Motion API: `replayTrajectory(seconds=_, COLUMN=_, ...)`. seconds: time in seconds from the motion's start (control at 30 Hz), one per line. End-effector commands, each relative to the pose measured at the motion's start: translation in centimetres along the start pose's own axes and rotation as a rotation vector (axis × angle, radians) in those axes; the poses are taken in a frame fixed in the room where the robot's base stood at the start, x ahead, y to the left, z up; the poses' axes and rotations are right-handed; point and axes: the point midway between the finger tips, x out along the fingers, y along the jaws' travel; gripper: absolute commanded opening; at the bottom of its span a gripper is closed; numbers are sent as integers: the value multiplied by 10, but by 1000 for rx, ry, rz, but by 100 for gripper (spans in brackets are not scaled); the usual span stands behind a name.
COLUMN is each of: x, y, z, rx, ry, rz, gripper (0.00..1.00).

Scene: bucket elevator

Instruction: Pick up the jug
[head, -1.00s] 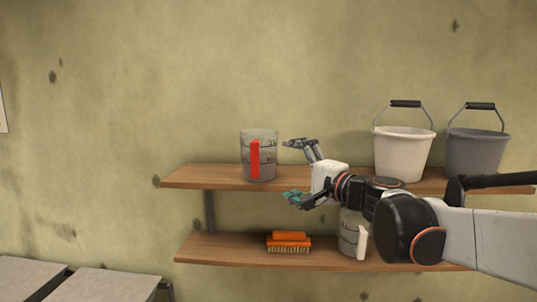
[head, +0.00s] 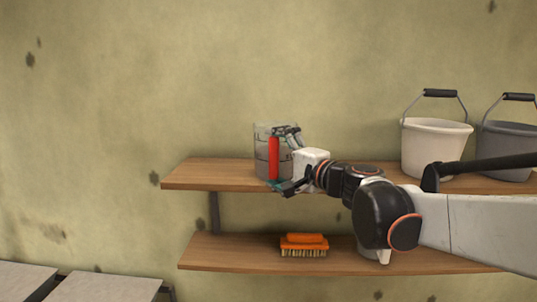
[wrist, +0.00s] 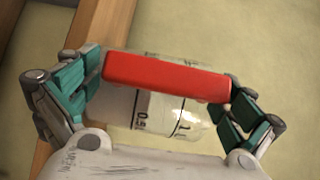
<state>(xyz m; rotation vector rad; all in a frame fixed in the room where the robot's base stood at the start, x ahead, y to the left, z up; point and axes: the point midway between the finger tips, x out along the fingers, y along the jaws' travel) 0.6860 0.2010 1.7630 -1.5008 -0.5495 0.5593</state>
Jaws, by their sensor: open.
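A clear jug (head: 262,150) with dark measuring marks and a red handle (head: 273,158) stands upright on the upper shelf (head: 200,175). My gripper (head: 283,158) is open at the jug's right side, with fingers at the level of the handle. In the wrist view the red handle (wrist: 165,76) lies across the space between the two fingers, one on each side of it. The jug's clear wall (wrist: 165,110) shows behind and below the handle. Whether the fingers touch the handle or the jug, I cannot tell.
A white bucket (head: 433,150) and a grey bucket (head: 507,152) stand at the right of the upper shelf. An orange brush (head: 304,245) lies on the lower shelf (head: 220,252). Another vessel there is mostly hidden behind my arm. The upper shelf's left end is clear.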

Motion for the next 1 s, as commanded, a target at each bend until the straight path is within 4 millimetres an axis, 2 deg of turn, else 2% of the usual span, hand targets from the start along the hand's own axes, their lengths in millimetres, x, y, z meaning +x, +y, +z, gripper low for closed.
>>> replayTrajectory(seconds=0.2, x=0, y=0, z=0, rx=0, ry=1, rz=0, gripper=98)
replayTrajectory(seconds=0.33, x=0, y=0, z=0, rx=0, ry=1, rz=0, gripper=68)
replayTrajectory(seconds=0.37, x=0, y=0, z=0, rx=0, ry=1, rz=0, gripper=64)
replayTrajectory(seconds=0.77, x=-1, y=0, z=0, rx=0, ry=1, rz=0, gripper=64)
replayTrajectory(seconds=1.0, x=0, y=-10, z=0, rx=0, ry=1, rz=0, gripper=64)
